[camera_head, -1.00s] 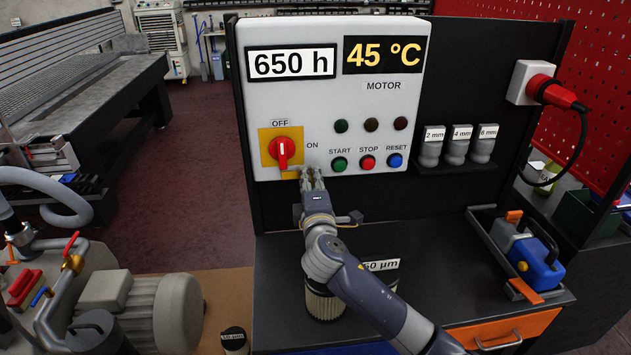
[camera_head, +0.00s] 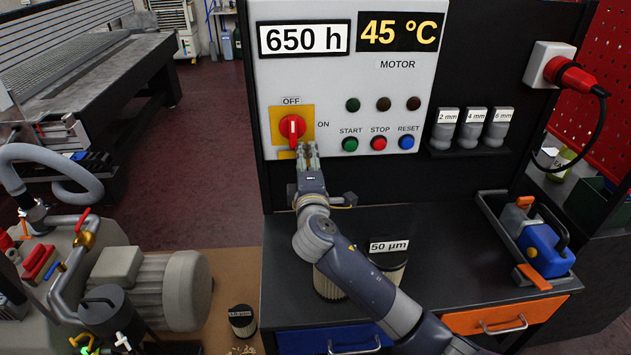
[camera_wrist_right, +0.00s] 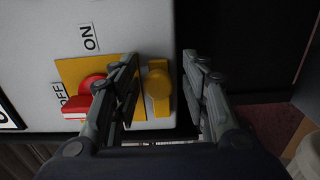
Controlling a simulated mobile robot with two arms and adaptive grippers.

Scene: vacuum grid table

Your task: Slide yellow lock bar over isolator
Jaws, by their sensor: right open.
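The isolator is a red rotary knob (camera_head: 292,127) on a yellow plate (camera_head: 277,113) at the left of the grey control panel, its pointer toward OFF. In the right wrist view the red knob (camera_wrist_right: 91,84) lies left of my fingers. The yellow lock bar (camera_wrist_right: 159,90), with a rounded knob, lies between my open fingers, with gaps to both. In the head view it is mostly hidden behind my gripper below the isolator. My right gripper (camera_head: 307,152) is open at the panel's lower edge; it also shows in the right wrist view (camera_wrist_right: 163,85). My left gripper is not in view.
START (camera_head: 350,144), STOP (camera_head: 379,143) and RESET (camera_head: 406,142) buttons sit right of my gripper. Filter cartridges, one labelled 50 µm (camera_head: 389,262), stand on the dark bench (camera_head: 440,235) below my arm. A blue tool (camera_head: 542,250) lies in a tray at right.

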